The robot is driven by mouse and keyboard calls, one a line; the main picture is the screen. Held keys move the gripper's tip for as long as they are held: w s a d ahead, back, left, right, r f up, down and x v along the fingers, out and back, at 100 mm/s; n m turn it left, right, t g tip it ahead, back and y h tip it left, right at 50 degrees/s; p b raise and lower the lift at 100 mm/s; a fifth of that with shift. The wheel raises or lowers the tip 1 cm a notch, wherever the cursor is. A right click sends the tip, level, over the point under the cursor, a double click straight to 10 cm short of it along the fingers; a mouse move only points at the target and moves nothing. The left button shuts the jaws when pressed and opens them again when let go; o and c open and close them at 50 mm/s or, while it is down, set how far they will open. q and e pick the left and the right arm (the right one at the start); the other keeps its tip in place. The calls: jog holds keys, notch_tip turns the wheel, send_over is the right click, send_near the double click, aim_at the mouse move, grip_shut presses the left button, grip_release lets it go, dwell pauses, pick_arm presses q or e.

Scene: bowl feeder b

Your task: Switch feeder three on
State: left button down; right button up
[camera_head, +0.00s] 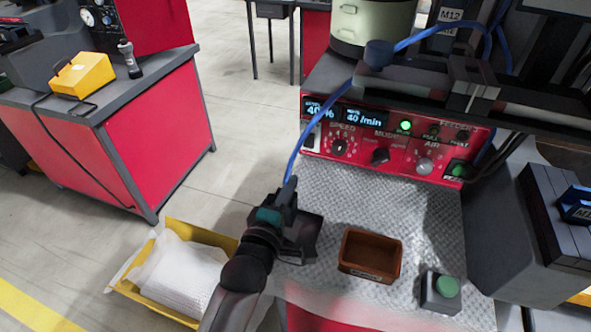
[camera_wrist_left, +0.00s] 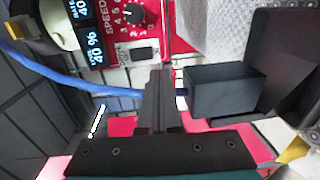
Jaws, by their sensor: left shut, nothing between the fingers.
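A red feeder control panel (camera_head: 345,160) stands at the back of the bench, and part of it shows at the top of the left wrist view (camera_wrist_left: 112,17). Its display (camera_head: 350,116) reads 40 % and 40 /min. A small green lamp (camera_head: 405,126) is lit. A dark rocker switch (camera_wrist_left: 142,53) sits below the speed knob (camera_wrist_left: 133,14) in the left wrist view. The feeder's number is not readable. My left gripper (camera_head: 289,187) is shut and empty, in front of the panel's left end, apart from it. My right gripper is out of view.
A brown bin (camera_head: 370,254) and a green push-button box (camera_head: 441,291) stand on the metal bench top (camera_head: 420,215). A blue hose (camera_head: 306,140) runs past the panel's left end. A yellow crate (camera_head: 140,285) is at lower left; grey machinery stands right.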

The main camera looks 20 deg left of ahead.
pick_arm(q)
jog(key=shift+s+a+f, duration=0.1)
jog(key=shift+s, duration=1.05)
jog(key=shift+s+f, duration=0.1)
jog(key=shift+s, duration=1.05)
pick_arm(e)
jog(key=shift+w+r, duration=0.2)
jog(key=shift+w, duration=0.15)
pick_arm(q)
jog(key=shift+s, duration=0.1)
